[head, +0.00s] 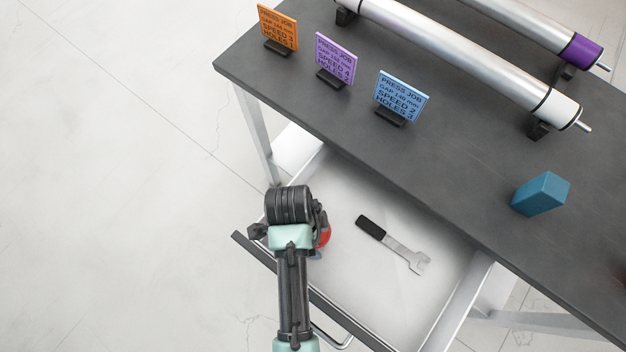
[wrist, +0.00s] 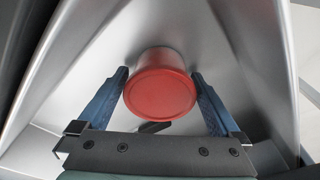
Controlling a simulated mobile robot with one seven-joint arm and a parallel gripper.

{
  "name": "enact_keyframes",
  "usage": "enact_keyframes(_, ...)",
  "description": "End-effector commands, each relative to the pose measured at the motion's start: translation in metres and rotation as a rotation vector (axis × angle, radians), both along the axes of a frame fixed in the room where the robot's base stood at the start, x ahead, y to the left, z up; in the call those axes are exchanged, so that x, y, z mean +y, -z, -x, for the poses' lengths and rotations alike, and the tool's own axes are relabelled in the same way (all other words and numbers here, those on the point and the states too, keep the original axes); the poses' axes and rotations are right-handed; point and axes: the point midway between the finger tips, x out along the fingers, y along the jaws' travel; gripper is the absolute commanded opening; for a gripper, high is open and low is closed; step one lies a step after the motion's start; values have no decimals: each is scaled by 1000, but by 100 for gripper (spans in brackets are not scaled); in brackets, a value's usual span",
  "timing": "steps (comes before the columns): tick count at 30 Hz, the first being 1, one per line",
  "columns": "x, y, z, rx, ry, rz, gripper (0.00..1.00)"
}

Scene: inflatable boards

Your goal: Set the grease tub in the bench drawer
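The grease tub is a round red tub, seen lid-on in the wrist view (wrist: 160,95) inside the pale metal drawer. In the head view the tub (head: 325,234) is mostly hidden behind my wrist. My gripper (wrist: 160,80) has its two blue fingers against opposite sides of the tub, shut on it near the lid. The bench drawer (head: 345,190) is pulled open under the bench, and the tub is over its front left part. Whether the tub's base touches the drawer floor cannot be told.
A wrench (head: 395,246) with a black handle lies in the drawer, right of the tub. The dark bench top (head: 455,165) overhangs the drawer's back. On it stand orange, purple and blue job cards (head: 401,96), metal rollers (head: 465,50) and a teal block (head: 541,194).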

Motion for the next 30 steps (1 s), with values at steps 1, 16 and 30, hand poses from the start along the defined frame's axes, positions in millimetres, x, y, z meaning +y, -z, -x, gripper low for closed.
enact_keyframes(1,0,-2,0,-1,0,0,100)
enact_keyframes(16,13,-91,1,-5,-3,0,100)
enact_keyframes(30,15,-173,-73,-278,-195,0,100)
